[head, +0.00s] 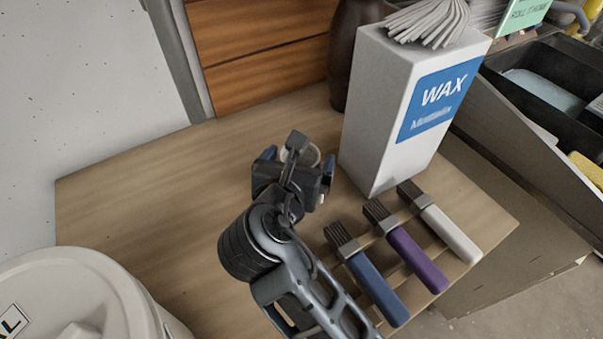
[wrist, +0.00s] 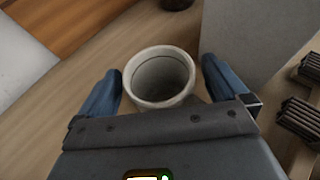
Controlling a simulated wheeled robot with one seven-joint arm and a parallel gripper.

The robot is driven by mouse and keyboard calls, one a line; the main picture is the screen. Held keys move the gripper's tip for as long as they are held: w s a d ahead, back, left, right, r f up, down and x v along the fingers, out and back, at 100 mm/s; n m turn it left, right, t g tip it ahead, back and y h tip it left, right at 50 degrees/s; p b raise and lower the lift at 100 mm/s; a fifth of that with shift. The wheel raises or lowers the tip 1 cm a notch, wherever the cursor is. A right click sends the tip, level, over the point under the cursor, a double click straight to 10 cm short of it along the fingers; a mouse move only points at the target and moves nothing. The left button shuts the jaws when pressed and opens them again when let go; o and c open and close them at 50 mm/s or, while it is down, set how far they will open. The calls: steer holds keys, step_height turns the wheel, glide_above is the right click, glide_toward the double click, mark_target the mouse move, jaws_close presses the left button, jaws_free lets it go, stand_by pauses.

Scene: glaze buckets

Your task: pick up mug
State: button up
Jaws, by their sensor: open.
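The mug (wrist: 160,102) is a pale, off-white cup with a round open rim, upright on the wooden table. In the wrist view it sits between the two blue fingers of my gripper (wrist: 160,85), with a gap on each side. Its lower part is hidden behind the gripper body. In the head view only a bit of the mug (head: 312,155) shows behind my gripper (head: 294,165), which is open above the table.
A tall white WAX box (head: 385,110) stands close on the right. A dark brown vase (head: 345,60) stands behind. Blue, purple and white brushes (head: 418,260) lie to the right front. A white bucket (head: 75,285) is at lower left. The table's left side (head: 140,190) is clear.

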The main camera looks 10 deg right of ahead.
steer(key=shift+c, duration=0.2)
steer(key=c, duration=1.1)
